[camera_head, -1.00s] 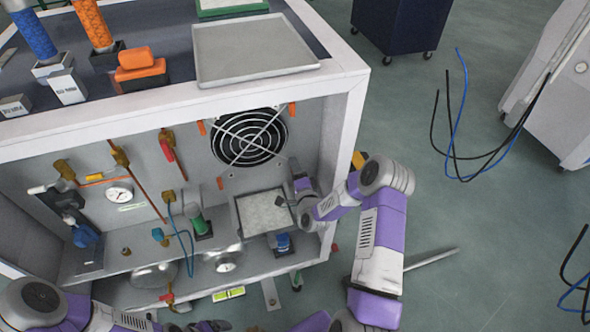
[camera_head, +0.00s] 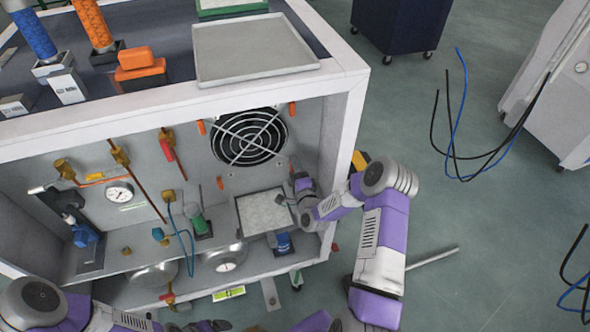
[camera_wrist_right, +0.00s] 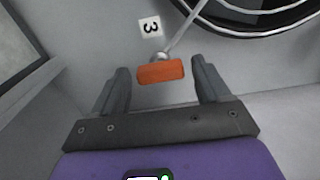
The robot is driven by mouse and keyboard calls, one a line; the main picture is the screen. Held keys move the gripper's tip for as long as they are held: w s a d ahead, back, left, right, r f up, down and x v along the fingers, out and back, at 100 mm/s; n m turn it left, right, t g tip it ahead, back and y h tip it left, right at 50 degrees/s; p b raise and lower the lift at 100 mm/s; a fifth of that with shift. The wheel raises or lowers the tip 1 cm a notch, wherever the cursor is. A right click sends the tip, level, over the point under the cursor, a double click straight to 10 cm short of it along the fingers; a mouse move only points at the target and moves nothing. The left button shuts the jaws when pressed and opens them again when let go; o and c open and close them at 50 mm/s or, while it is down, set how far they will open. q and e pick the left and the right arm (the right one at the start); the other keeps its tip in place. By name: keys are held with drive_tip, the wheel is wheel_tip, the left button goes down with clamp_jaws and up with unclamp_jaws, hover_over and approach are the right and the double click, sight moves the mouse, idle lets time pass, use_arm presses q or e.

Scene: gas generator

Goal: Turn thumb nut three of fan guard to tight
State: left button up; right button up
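The fan guard (camera_head: 249,136) is a round wire grille over a black fan on the cabinet's back wall. Orange thumb nuts sit around it, at its upper left (camera_head: 201,127), upper right (camera_head: 292,109) and lower left (camera_head: 220,183). Thumb nut three (camera_wrist_right: 161,71) is an orange bar beside a label "3" in the right wrist view, lying roughly crosswise between my fingers. My right gripper (camera_wrist_right: 159,75) is open around it, with a gap visible on both sides. In the head view, the right gripper (camera_head: 293,175) is below and right of the guard. My left gripper is out of view.
A shelf with a grey square pad (camera_head: 263,213) and a blue knob (camera_head: 283,242) lies below my right gripper. The cabinet's right side wall (camera_head: 345,125) is close by. Pipes and a gauge (camera_head: 119,192) are to the left.

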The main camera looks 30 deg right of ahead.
drive_tip(key=p+v, duration=0.2)
drive_tip(key=v, duration=0.5)
drive_tip(key=shift+s, duration=0.3)
idle(0.4)
drive_tip(key=s+a+f+n+g+y+p, duration=0.1)
drive_tip(key=s+a+f+n+g+y, duration=0.1)
drive_tip(key=a, duration=0.3)
drive_tip(key=s+a+f+n+g+y+p, duration=0.1)
drive_tip(key=a+f+n+g+y+p, duration=0.1)
drive_tip(key=a+n+g, duration=0.1)
drive_tip(key=s+a+f+n+g+y+p, duration=0.1)
drive_tip(key=s+a+f+n+g+y, duration=0.1)
drive_tip(key=a+n, duration=0.2)
drive_tip(key=shift+s+a+n+g, duration=0.15)
drive_tip(key=shift+s+a+g, duration=0.05)
drive_tip(key=shift+a, duration=0.75)
drive_tip(key=shift+s+a+n+g, duration=0.15)
drive_tip(key=shift+s+a+g, duration=0.05)
drive_tip(key=shift+a, duration=0.7)
drive_tip(key=s+a+n+g+y+p, duration=0.1)
drive_tip(key=s+a+n+g, duration=0.3)
drive_tip(key=s, duration=0.4)
drive_tip(key=s+a+n+g+y+p, duration=0.1)
drive_tip(key=s+a+n+g, duration=0.3)
drive_tip(key=s, duration=0.5)
drive_tip(key=shift+a+f+g+p, duration=0.15)
drive_tip(key=shift+f+g+p, duration=0.05)
drive_tip(key=shift+g+p, duration=0.5)
drive_tip(key=shift+s, duration=0.15)
